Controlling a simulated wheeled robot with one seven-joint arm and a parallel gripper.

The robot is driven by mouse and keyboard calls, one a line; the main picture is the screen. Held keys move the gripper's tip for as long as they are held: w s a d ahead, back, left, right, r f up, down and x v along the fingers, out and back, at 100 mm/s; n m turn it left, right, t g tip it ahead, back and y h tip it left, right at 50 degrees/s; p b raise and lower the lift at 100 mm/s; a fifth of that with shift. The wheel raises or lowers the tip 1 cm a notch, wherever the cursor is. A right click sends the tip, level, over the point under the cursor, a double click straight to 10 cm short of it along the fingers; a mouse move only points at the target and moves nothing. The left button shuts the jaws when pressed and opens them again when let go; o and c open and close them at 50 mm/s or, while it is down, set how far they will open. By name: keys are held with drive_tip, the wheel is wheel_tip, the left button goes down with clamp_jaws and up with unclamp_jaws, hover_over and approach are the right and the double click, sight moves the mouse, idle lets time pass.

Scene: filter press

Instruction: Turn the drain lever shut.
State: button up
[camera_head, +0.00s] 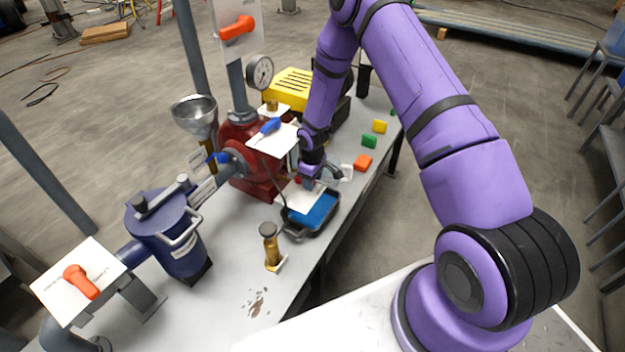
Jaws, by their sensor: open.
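My gripper (308,182) is at the end of my purple arm, pointing down beside the red pump body and above a tray. It is open, though its fingertips are small and partly hidden by the wrist. A white label plate (300,197) is just below it, over the tray with blue liquid (318,212). A small red part (297,180) shows right beside the fingers; it may be the drain lever, but my gripper hides most of it. I cannot tell its angle or whether the fingers touch it. The label text is too small to read.
Other levers are a blue one (270,126) on a white plate, an orange one (238,27) above and an orange one (80,281) at lower left. A blue filter housing (170,232), a funnel (195,117), a gauge (260,72) and a brass cylinder (270,245) stand around.

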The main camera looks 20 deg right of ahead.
wheel_tip(320, 180, up, 11)
idle(0.5)
drive_tip(key=shift+f, duration=0.1)
drive_tip(key=s+r+m+t, duration=0.1)
drive_tip(key=s+r, duration=0.2)
drive_tip(key=r, duration=0.7)
drive_tip(key=s+d+r+m+t+h, duration=0.1)
drive_tip(key=s+r, duration=0.3)
drive_tip(key=r, duration=0.6)
drive_tip(key=s+r+m, duration=0.1)
drive_tip(key=s+r, duration=0.2)
drive_tip(key=r, duration=0.7)
drive_tip(key=s+r+m+t, duration=0.1)
drive_tip(key=s+r, duration=0.3)
drive_tip(key=s, duration=0.4)
drive_tip(key=s+r+m+t, duration=0.1)
drive_tip(key=s+r, duration=0.3)
drive_tip(key=s, duration=0.5)
drive_tip(key=s+r+m+t+y, duration=0.1)
drive_tip(key=s+r, duration=0.3)
drive_tip(key=s, duration=0.5)
drive_tip(key=shift+a+r+m, duration=0.3)
drive_tip(key=shift+a+m, duration=0.15)
drive_tip(key=shift+m, duration=0.25)
